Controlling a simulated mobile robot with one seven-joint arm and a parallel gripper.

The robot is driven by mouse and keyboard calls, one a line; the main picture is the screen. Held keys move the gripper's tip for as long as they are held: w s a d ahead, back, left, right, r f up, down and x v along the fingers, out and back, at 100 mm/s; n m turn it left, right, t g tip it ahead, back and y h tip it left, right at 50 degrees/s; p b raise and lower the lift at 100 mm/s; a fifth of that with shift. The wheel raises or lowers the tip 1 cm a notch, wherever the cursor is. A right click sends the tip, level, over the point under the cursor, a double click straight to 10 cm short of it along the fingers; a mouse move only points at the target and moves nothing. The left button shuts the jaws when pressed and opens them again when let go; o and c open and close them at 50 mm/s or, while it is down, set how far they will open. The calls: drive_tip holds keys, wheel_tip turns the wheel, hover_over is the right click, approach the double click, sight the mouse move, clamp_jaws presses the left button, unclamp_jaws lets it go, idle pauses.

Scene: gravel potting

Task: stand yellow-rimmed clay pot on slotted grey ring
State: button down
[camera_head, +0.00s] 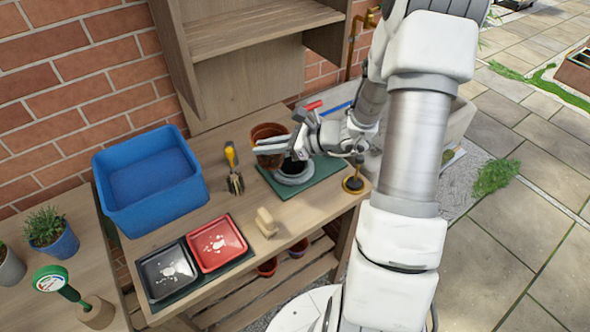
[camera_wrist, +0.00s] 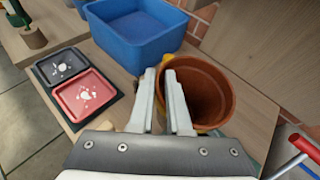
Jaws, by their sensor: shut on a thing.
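The clay pot (camera_head: 268,132) is terracotta and shows at the back of the bench in the head view, just left of the grey ring. Whether the pot touches the bench is hard to tell. The slotted grey ring (camera_head: 294,178) lies on a dark green mat (camera_head: 322,176); my gripper partly hides it, and its centre is dark.
A blue bin (camera_head: 150,185) stands to the left. Black (camera_head: 165,270) and red (camera_head: 216,243) trays lie at the front. A yellow-handled hand fork (camera_head: 234,170), a beige block (camera_head: 265,222) and a brass-based stand (camera_head: 353,183) are nearby. A wooden shelf (camera_head: 240,40) rises behind.

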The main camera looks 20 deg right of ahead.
drive_tip(key=s+d+r+m+t+h+b, duration=0.15)
drive_tip(key=d+m+t+h+b, duration=0.35)
drive_tip(key=d+b, duration=0.8)
drive_tip(key=shift+m+g+h, duration=0.4)
drive_tip(key=shift+g, duration=0.3)
drive_tip(key=shift+w+a+f+b, duration=0.5)
drive_tip(key=shift+w+a+f, duration=0.65)
drive_tip(key=shift+f, duration=0.65)
drive_tip(key=shift+w+a+f+b, duration=0.5)
drive_tip(key=shift+w+a+f, duration=0.7)
drive_tip(key=shift+f, duration=0.6)
drive_tip(key=shift+w+a+f+b, duration=0.5)
drive_tip(key=shift+w+a+f, duration=0.65)
drive_tip(key=shift+f, duration=0.65)
drive_tip(key=shift+w+d, duration=0.15)
drive_tip(key=shift+d, duration=0.05)
drive_tip(key=shift+f, duration=0.2)
drive_tip(key=c, duration=0.9)
unclamp_jaws()
drive_tip(key=shift+r, duration=0.1)
